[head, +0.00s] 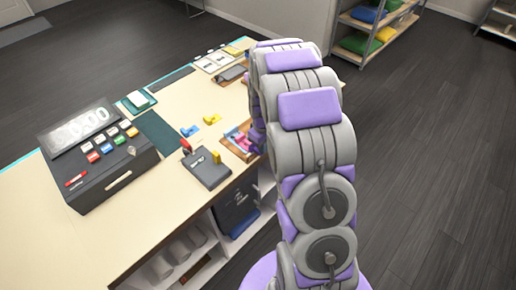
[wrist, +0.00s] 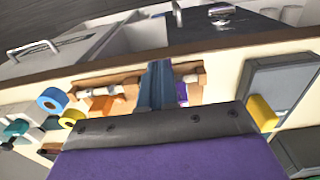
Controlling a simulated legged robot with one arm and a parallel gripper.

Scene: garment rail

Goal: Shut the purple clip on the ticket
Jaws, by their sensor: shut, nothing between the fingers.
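In the wrist view, my gripper (wrist: 157,80) shows as two blue-grey fingers held together, with nothing seen between them. They hang over a brown wooden tray (wrist: 125,78) on the counter. A purple piece (wrist: 182,93), probably the purple clip, shows just right of the fingers, partly hidden by them. Whether its jaws are open or shut cannot be told. An orange piece (wrist: 97,103) lies left of the fingers. I cannot make out the ticket clearly. In the head view, my arm hides the gripper and part of the wooden tray (head: 233,150), which holds pink and blue pieces.
A dark card reader (head: 206,169) with a yellow block stands near the front edge. A black cash register (head: 100,160) stands at left.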

